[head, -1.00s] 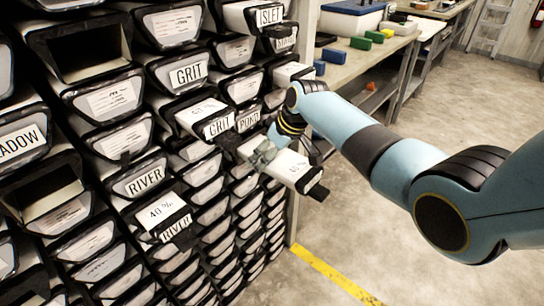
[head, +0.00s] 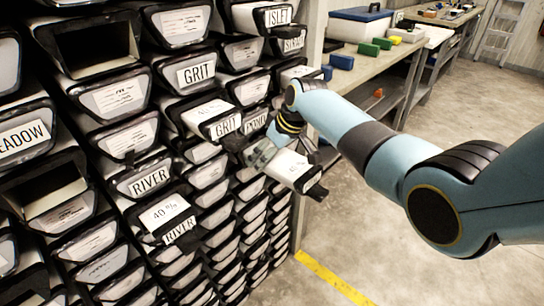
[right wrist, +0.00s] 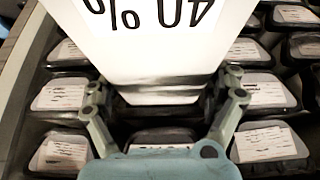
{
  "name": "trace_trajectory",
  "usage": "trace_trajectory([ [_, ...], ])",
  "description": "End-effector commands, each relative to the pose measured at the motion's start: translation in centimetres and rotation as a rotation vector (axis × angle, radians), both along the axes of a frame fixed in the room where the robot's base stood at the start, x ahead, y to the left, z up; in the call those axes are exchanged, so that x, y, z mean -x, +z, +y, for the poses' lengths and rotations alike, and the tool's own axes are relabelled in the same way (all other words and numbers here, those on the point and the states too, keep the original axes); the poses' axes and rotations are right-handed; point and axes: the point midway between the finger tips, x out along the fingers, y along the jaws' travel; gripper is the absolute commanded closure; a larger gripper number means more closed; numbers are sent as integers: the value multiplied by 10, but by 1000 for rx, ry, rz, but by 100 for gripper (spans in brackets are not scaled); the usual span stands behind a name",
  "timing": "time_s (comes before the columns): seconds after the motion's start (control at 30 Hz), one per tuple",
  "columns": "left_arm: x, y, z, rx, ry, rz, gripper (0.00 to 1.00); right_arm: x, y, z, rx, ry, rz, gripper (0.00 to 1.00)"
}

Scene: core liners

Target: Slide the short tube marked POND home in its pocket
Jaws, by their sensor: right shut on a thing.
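My right gripper (head: 264,156) is shut on a short white tube (head: 292,168) with a black end cap (head: 317,192). The tube sticks out of the rack, below a label reading POND (head: 257,121). "40 %" is written on its top; no name can be read on it from here. In the right wrist view the tube (right wrist: 150,45) lies between the two fingers (right wrist: 160,98), its writing upside down. The pocket behind it is hidden by my gripper and arm, so its depth cannot be told. My left gripper is not in view.
A short GRIT tube (head: 207,111) juts out just left of the held tube. A short RIVER tube (head: 165,211) juts out lower left. A bench (head: 365,68) with coloured blocks stands behind my right arm. The floor to the right is clear.

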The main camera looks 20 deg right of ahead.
Motion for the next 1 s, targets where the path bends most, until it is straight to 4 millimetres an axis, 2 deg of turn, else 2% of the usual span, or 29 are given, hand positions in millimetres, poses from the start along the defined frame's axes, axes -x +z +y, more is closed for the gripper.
trace_trajectory([
  [1.0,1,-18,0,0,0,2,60,-22,2,9,-2,0,-7,70],
])
